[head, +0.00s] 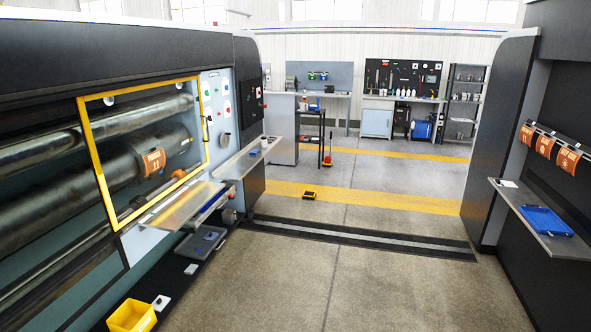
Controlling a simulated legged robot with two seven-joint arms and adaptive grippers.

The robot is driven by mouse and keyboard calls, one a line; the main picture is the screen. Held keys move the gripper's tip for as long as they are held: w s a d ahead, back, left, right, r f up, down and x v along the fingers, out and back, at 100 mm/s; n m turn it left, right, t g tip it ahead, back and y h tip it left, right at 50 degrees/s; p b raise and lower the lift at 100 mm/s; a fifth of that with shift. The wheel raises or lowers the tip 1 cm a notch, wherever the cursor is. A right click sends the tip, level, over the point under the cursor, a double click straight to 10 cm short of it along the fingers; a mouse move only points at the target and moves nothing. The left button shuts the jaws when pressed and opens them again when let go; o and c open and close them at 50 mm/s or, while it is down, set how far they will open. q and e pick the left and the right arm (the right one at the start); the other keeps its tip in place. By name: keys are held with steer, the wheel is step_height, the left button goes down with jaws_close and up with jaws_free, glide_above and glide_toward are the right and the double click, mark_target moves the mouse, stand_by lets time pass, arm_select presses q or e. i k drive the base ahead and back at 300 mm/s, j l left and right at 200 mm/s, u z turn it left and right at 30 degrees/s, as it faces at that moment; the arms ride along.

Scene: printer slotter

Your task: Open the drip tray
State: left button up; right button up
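The printing machine on the left has a yellow-framed opening (92,160) showing long dark rollers (60,190). A yellow-edged panel (178,207) juts out below the opening's right end. Below it a flat grey tray (201,244) with small blue parts on it sticks out low from the machine. I cannot tell for sure which of these is the drip tray. Neither of my grippers is in view.
A yellow bin (132,316) stands at the machine's foot. A grey shelf (245,160) projects beyond the panel. At right, a shelf (530,228) holds a blue tray (546,221). A yellow-black object (310,196) lies on the floor ahead. The middle floor (330,270) is clear.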

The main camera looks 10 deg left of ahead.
mark_target(193, 246)
steer(key=i+u, duration=0.15)
steer(key=i, duration=0.95)
steer(key=i+u, duration=0.15)
steer(key=i, duration=1)
